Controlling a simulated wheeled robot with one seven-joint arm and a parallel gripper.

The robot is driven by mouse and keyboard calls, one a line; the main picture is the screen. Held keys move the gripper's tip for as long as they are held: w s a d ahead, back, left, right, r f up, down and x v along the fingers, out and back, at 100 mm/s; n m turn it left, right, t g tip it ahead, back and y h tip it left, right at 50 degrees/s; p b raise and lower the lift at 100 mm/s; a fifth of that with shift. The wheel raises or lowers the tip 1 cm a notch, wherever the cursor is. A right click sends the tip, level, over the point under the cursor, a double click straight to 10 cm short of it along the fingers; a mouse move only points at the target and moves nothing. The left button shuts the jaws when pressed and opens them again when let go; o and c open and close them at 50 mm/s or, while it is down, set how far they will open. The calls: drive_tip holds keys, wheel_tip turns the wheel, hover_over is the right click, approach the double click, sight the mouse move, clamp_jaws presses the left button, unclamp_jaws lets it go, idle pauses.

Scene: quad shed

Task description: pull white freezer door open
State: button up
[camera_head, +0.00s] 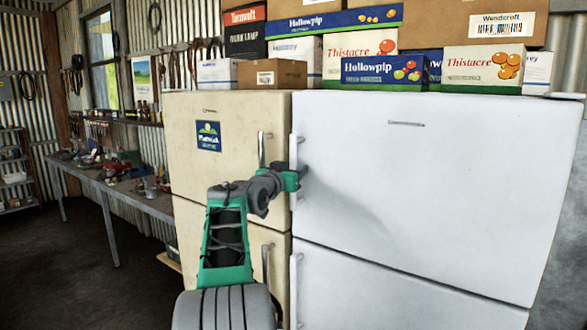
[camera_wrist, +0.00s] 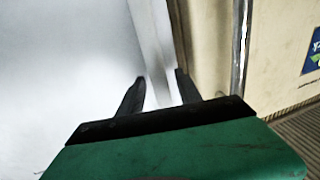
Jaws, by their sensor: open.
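The white upper door (camera_head: 430,170) of the white fridge fills the right of the head view and is shut; it also shows in the wrist view (camera_wrist: 60,70). Its upright white handle (camera_head: 294,150) runs along the door's left edge. My gripper (camera_head: 301,171) is at this handle and covers part of it. In the wrist view my gripper (camera_wrist: 160,88) is open, with one dark finger on each side of the white handle (camera_wrist: 152,40). I cannot tell whether either finger touches it.
A cream fridge (camera_head: 230,125) stands close on the left, its metal handle (camera_head: 262,150) near my gripper. The lower white door (camera_head: 390,295) is below. Several boxes (camera_head: 390,70) are stacked on top. A workbench (camera_head: 110,190) stands at the left, with open floor before it.

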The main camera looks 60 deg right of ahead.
drive_tip(key=shift+c, duration=0.4)
clamp_jaws()
idle(0.9)
